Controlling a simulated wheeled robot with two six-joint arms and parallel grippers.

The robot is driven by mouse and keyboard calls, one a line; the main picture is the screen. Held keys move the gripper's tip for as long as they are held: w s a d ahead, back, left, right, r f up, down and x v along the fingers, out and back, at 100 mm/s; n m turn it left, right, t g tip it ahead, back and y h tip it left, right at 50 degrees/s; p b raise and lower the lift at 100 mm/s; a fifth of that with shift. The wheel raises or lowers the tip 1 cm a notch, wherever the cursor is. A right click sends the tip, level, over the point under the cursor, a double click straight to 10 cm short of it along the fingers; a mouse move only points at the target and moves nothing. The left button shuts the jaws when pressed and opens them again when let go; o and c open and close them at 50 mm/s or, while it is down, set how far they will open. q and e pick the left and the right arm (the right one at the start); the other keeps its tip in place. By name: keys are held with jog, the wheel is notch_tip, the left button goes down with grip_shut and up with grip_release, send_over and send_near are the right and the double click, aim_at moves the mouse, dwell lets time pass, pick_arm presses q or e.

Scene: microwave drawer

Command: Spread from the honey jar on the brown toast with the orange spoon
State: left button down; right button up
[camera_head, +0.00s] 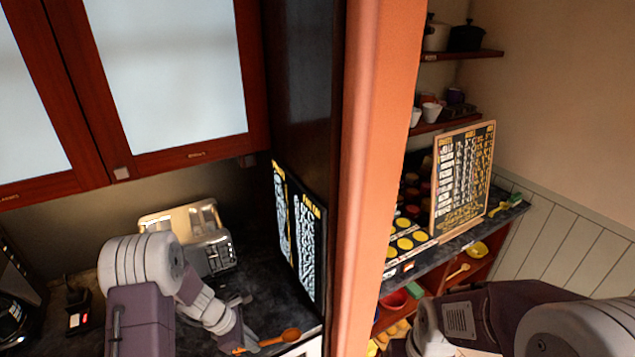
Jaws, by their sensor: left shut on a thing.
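My left gripper (243,346) is low in the picture over the dark counter, at the end of my left arm. It is shut on the orange spoon (271,341). The spoon's bowl (291,334) points right, near the counter's front edge. The fingertips are small and partly cut off by the bottom edge. I see no brown toast and cannot make out a honey jar. My right arm comes in at the bottom right, but its gripper is not in view.
A cream and silver toaster-like appliance (200,235) stands at the back of the counter (270,290). A black menu board (305,240) leans at its right. An orange pillar (375,150) separates this from shelves (420,265) with yellow-lidded containers (405,243). Cabinets (165,75) hang above.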

aim_at(271, 339)
pick_arm(q)
jog(key=d+f+m+b, duration=0.1)
jog(key=m, duration=0.1)
jog(key=w+d+f+m+g+b, duration=0.1)
jog(key=d+m+b, duration=0.1)
jog(key=w+d+m+g+b, duration=0.1)
jog(key=d+m, duration=0.1)
jog(key=shift+d+f+b, duration=0.2)
jog(key=shift+f+b, duration=0.15)
jog(key=shift+f, duration=0.05)
jog(key=s+a+r+m+g+y+b, duration=0.2)
jog(key=s+a+m, duration=0.4)
jog(key=m, duration=0.9)
jog(key=shift+s+r+m+g+y+b, duration=0.3)
jog(key=shift+s+g+y+b, duration=0.15)
jog(key=shift+g+y+b, duration=0.55)
jog(key=shift+f, duration=0.1)
